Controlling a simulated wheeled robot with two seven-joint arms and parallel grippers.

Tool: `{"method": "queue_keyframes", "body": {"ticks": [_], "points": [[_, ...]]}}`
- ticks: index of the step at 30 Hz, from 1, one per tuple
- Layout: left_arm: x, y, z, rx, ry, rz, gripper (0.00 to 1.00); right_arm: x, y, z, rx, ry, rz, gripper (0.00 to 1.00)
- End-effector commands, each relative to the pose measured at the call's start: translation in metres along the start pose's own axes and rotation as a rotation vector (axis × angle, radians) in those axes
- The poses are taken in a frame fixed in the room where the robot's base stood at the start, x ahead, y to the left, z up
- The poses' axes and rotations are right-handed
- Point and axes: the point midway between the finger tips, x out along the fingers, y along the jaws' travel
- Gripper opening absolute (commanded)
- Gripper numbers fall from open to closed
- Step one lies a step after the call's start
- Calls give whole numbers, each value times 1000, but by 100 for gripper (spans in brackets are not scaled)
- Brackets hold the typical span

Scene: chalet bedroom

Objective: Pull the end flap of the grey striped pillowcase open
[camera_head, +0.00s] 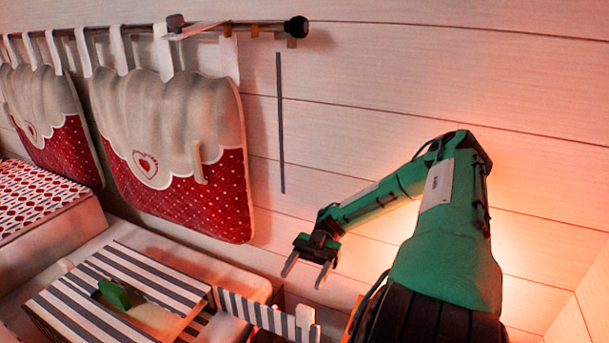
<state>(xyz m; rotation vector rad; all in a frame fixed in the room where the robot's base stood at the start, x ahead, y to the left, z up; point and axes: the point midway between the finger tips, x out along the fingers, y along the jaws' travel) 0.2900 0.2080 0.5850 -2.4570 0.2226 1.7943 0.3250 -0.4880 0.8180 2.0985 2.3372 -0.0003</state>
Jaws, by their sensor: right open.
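The grey and white striped pillowcase (125,268) lies at the lower left, partly cut off by the bottom edge. At its right end a striped flap (250,308) sticks out to the right, with a pale upright tab (305,317) near its outer end. My right gripper (306,272) is open and empty, fingers pointing down. In the picture it is above the tab and apart from it. My left gripper is not in view. A small green piece (118,293) shows on the pillowcase; I cannot tell what it is.
Two red and cream hanging cushions (180,150) hang from a rail (240,28) on the pale plank wall (400,60). A red patterned box-like thing (35,200) is at the far left. The wall is close behind my right arm.

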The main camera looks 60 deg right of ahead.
Motion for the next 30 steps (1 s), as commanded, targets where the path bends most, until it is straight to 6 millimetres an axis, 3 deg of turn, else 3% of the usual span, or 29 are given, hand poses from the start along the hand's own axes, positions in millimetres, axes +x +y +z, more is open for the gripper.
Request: {"method": "queue_keyframes", "body": {"ticks": [3, 9, 21, 23, 30], "points": [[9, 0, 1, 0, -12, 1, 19, 0, 0, -28, 0, -3, -2, 62], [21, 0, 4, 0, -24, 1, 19, 0, 0, -56, 0, 0, -1, 62], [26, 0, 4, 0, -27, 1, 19, 0, 0, -64, 0, 1, 0, 62], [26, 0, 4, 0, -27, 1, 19, 0, 0, -64, 0, 1, 0, 54], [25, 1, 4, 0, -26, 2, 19, 2, 2, -62, -3, 0, 5, 7]]}}
